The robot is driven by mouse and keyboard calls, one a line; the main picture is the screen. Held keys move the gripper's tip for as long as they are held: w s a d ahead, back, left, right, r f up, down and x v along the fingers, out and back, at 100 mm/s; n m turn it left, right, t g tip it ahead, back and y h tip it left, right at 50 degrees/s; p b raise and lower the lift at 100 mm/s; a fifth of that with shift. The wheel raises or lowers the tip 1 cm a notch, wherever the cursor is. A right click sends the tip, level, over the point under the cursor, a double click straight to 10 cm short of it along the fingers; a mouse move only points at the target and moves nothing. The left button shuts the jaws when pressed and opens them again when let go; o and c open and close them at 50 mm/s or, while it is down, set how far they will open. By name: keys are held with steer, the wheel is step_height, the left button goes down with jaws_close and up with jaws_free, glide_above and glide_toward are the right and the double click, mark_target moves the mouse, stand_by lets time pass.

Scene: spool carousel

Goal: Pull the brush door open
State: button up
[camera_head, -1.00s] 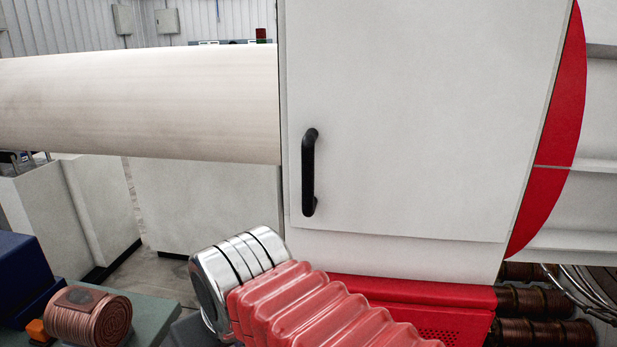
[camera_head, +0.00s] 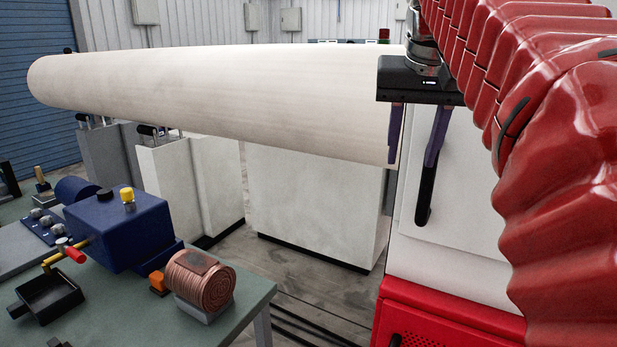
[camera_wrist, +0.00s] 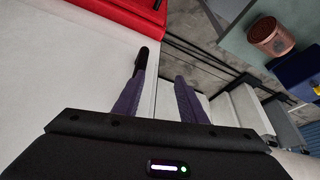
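The brush door (camera_head: 455,225) is a white panel on the cabinet's front and looks closed. Its black bar handle (camera_head: 424,200) stands upright near the door's left edge, its upper part hidden behind a finger. My gripper (camera_head: 412,165) has a black body and two purple fingers spread apart, with nothing visible between them. One finger overlaps the handle in the head view; the other is left of it. In the wrist view, my gripper (camera_wrist: 160,76) has the handle (camera_wrist: 142,60) just past the left finger's tip; contact cannot be told. The door (camera_wrist: 70,75) fills the left side there.
A long pale roll (camera_head: 220,95) extends left behind my gripper. A red base (camera_head: 440,320) lies under the door. At lower left, a green bench (camera_head: 240,305) carries a copper coil (camera_head: 203,280) and a blue box (camera_head: 125,230). Floor shows between bench and cabinet.

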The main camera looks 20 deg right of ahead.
mark_target(426, 185)
steer(key=shift+m, duration=0.6)
steer(key=d+r, duration=0.1)
steer(key=d, duration=0.1)
steer(key=s+d+r, duration=0.1)
steer(key=r, duration=0.1)
steer(key=shift+d+r, duration=0.25)
steer(key=shift+d, duration=0.15)
steer(key=shift+f, duration=0.1)
steer(key=x, duration=1.3)
steer(key=shift+s+d+f, duration=0.1)
steer(key=shift+d+f, duration=0.2)
steer(key=shift+c, duration=0.3)
jaws_close()
